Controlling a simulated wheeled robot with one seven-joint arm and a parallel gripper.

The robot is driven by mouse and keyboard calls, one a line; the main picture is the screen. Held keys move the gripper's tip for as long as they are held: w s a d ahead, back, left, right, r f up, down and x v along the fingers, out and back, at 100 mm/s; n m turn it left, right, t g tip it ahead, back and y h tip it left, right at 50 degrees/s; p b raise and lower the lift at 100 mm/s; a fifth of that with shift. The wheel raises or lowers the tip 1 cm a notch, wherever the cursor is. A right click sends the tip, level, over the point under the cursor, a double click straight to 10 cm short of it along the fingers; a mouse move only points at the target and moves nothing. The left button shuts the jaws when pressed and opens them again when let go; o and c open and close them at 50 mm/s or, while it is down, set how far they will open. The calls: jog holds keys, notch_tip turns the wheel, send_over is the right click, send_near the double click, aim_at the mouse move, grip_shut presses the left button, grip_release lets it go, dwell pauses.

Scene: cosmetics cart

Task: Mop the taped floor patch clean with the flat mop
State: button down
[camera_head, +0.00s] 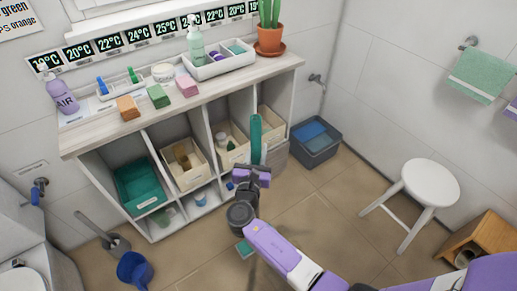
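My gripper (254,172) is in front of the middle of the cart, with its purple fingers around an upright teal bar (256,140). The bar looks like the top of the flat mop's handle; the fingers appear shut on it. A small teal piece (244,248), which looks like part of the flat mop's head, shows low by the floor below my gripper. My wrist and forearm hide the stretch between the two.
The cosmetics cart (180,115) stands behind my gripper, with bins below. A dark bin (314,145) stands right of it. A white stool (430,183) and a wooden box (485,235) are at right. Floor between is clear.

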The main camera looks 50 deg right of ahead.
jog(key=f+b, duration=0.4)
jog(key=shift+d+f+b, duration=0.2)
jog(key=shift+f+b, duration=0.15)
jog(key=shift+b, duration=0.05)
jog(key=shift+r, duration=0.1)
